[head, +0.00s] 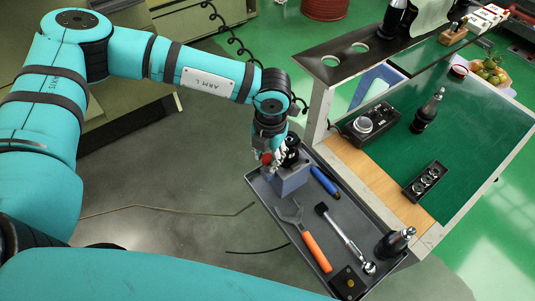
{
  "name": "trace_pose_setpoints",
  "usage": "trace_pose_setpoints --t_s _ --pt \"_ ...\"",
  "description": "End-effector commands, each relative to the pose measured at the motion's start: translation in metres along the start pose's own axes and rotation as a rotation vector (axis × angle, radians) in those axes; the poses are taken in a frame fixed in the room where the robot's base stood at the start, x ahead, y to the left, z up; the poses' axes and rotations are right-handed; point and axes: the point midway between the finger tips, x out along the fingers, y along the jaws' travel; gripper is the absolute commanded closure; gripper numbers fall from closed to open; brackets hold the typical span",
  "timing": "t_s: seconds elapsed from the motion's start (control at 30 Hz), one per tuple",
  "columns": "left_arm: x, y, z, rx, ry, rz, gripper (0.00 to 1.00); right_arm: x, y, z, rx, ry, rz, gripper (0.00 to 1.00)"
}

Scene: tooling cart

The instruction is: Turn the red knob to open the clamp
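The red knob (266,158) shows as a small red patch on the left side of a grey block-shaped clamp (290,181). The clamp stands at the far left end of the dark tray on the cart. My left gripper (279,154) points down right at the knob and the top of the clamp, hiding much of both. Its fingers are too small and covered to tell whether they are open, shut or touching the knob. I cannot tell how far the clamp is open. My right gripper is not in view.
The tray (327,215) also holds a blue-handled tool (325,182), an orange-handled wrench (316,251), a ratchet (345,232) and a dark bottle-shaped item (395,242). A cart upright (318,112) stands close right of my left gripper. Floor left of the tray is mostly clear.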

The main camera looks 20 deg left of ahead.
Motion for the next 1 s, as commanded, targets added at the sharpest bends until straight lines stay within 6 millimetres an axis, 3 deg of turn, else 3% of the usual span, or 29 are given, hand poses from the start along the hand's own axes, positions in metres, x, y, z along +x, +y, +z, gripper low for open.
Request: trace_pose_setpoints --t_s 0.03,0.23,0.57,1.0 --pt "0.0 0.0 0.0 0.0 0.0 0.0 0.75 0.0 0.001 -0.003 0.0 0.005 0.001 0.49" --pt "0.0 0.0 0.0 0.0 0.0 0.0 1.0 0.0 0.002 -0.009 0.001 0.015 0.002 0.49" --pt "0.002 0.0 0.0 0.042 -0.004 -0.001 1.0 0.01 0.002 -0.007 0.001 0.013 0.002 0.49" --pt "0.007 0.001 0.0 0.363 -0.02 -0.001 1.0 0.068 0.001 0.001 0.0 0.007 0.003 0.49"
